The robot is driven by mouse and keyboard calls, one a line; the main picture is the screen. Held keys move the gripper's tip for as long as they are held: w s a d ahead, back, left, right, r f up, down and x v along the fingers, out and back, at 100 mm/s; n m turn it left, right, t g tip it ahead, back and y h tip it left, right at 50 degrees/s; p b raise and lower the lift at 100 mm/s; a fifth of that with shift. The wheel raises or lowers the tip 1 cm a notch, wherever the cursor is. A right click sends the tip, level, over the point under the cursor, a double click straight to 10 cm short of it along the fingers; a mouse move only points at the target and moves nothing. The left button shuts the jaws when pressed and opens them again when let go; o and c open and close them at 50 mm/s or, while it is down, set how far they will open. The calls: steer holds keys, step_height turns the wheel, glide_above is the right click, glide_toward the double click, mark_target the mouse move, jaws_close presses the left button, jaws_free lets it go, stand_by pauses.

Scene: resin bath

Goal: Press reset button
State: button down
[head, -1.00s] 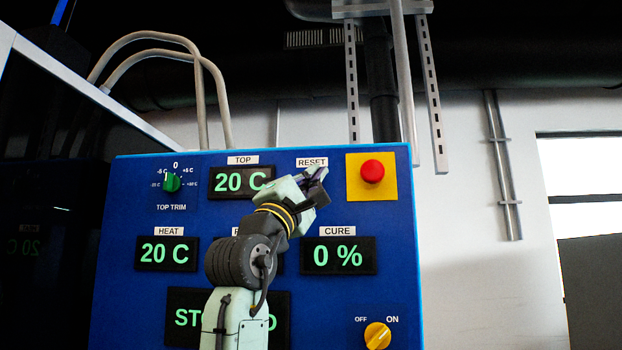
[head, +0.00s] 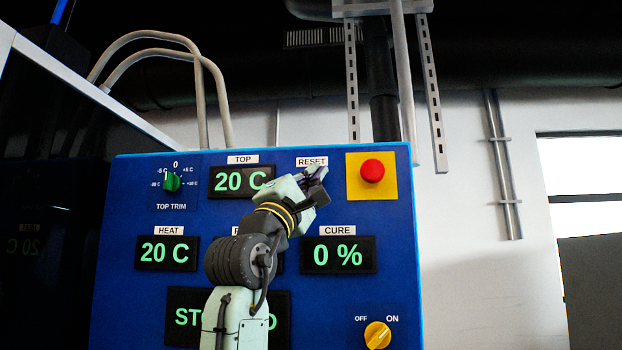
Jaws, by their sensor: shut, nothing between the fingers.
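The blue control panel (head: 125,290) faces me. A white RESET label (head: 312,162) sits near its top, left of the red button. The reset button itself does not show; my gripper covers the area just below the label. My gripper (head: 322,172) is shut and empty, with its fingertips right under the RESET label. I cannot tell whether the fingertips touch the panel or the button.
A red mushroom button (head: 372,171) on a yellow plate is close to the right of my gripper. Displays for TOP (head: 228,181), HEAT (head: 166,254) and CURE (head: 338,255) surround the arm. A green trim knob (head: 172,182) and a yellow OFF/ON knob (head: 377,335) are farther away.

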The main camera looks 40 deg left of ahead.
steer(key=shift+w, duration=0.1)
steer(key=shift+w+a+p, duration=0.2)
steer(key=shift+w+p, duration=0.05)
steer(key=shift+p, duration=0.1)
steer(key=shift+w+a+p, duration=0.3)
steer(key=shift+w+p, duration=0.15)
steer(key=shift+p, duration=0.05)
stand_by(0.6)
stand_by(0.4)
steer(key=shift+s+d+b, duration=0.5)
steer(key=shift+s, duration=0.3)
steer(key=shift+s+d+b, duration=0.35)
steer(key=shift+s+d, duration=0.1)
steer(key=shift+s, duration=0.25)
steer(key=shift+s+d+b, duration=0.35)
steer(key=shift+s+d, duration=0.05)
steer(key=shift+s, duration=0.3)
steer(key=shift+s+d+b, duration=0.35)
steer(key=shift+s+d, duration=0.1)
steer(key=shift+s, duration=0.25)
